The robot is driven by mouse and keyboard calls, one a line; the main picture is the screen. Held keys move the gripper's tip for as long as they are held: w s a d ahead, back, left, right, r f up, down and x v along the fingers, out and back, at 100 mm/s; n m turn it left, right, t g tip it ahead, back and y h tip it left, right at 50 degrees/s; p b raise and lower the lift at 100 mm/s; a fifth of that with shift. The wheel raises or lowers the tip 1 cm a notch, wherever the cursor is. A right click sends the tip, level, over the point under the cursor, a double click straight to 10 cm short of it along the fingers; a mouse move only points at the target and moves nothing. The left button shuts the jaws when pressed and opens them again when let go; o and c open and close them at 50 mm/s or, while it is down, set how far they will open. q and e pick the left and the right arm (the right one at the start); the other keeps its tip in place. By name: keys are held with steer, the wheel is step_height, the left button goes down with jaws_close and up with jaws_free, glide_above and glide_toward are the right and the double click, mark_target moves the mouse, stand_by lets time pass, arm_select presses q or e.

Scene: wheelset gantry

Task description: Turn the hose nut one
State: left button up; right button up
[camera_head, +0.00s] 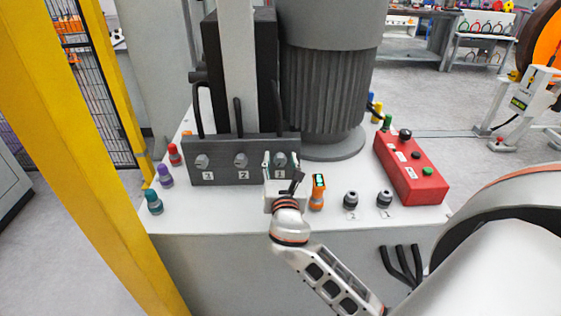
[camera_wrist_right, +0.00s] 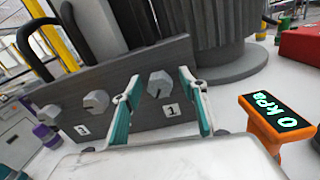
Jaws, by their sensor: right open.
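Hose nut one (camera_head: 280,159) is a grey hex nut on the front of the dark grey block (camera_head: 222,176), above the label "1". It also shows in the right wrist view (camera_wrist_right: 160,86). My right gripper (camera_head: 281,166) is in front of this nut. In the right wrist view its two teal-padded fingers (camera_wrist_right: 159,80) are spread, with the nut seen between them. I cannot tell how far the fingertips are from the nut, and no grip on it shows. My left gripper is not in view.
Nuts two (camera_head: 240,159) and three (camera_head: 202,161) are to the left. An orange gauge (camera_wrist_right: 275,120) reading 0 kPa stands right of the gripper. A red control box (camera_head: 411,170), loose grey fittings (camera_head: 350,199) and coloured caps (camera_head: 154,202) are on the white table (camera_head: 235,215).

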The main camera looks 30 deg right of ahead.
steer(key=c, duration=1.1)
